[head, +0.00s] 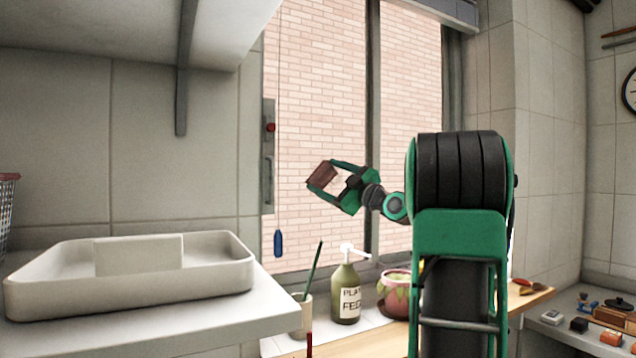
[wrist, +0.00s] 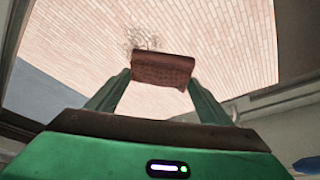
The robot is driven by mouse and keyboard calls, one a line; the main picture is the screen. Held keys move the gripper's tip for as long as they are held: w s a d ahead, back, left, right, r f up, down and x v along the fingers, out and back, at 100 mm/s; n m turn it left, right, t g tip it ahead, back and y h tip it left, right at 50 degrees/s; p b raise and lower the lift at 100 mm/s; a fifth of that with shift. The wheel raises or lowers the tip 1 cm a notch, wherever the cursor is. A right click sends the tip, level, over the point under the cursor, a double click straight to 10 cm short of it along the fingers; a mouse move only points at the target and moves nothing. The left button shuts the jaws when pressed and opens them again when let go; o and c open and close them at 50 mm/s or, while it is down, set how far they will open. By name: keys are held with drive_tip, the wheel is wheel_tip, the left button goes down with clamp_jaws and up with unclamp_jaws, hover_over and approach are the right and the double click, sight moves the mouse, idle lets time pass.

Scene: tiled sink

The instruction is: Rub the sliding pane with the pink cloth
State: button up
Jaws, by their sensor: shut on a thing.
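The pink cloth (head: 321,173) looks like a folded, dull reddish-brown pad. My gripper (head: 323,176) is shut on it, with one green finger at each end. In the wrist view the cloth (wrist: 162,70) spans between the fingertips. The sliding pane (head: 318,90) is the left window pane, with a brick wall showing through it. Gripper and cloth are in front of its lower middle part. In the wrist view a dark, scribbly smudge (wrist: 142,40) shows on the pane (wrist: 225,40), just beyond the cloth's upper left edge. I cannot tell whether the cloth touches the glass.
Below the window stand a green bottle (head: 345,294) with a pump, a cup (head: 302,317) with a stick, and a pink pot (head: 396,294). A blue cord pull (head: 278,243) hangs at the left. A white basin (head: 130,290) lies further left.

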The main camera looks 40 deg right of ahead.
drive_tip(key=shift+s+d, duration=0.35)
drive_tip(key=shift+d, duration=1)
drive_tip(key=shift+s+d, duration=0.35)
drive_tip(key=shift+d, duration=1.05)
drive_tip(key=shift+s+d, duration=0.35)
drive_tip(key=shift+d, duration=1)
drive_tip(key=shift+a, duration=0.1)
drive_tip(key=shift+w+a, duration=0.3)
drive_tip(key=shift+a, duration=0.95)
drive_tip(key=shift+w+a, duration=0.35)
drive_tip(key=shift+a, duration=0.85)
drive_tip(key=shift+w+a, duration=0.3)
drive_tip(key=shift+a, duration=0.95)
drive_tip(key=shift+w+a, duration=0.3)
drive_tip(key=shift+a, duration=0.65)
drive_tip(key=shift+w+a, duration=0.3)
drive_tip(key=shift+a, duration=0.65)
drive_tip(key=shift+s+a, duration=0.2)
drive_tip(key=shift+s, duration=0.75)
drive_tip(key=shift+s+a, duration=0.25)
drive_tip(key=shift+s, duration=0.75)
drive_tip(key=shift+s+a, duration=0.2)
drive_tip(key=shift+s, duration=0.75)
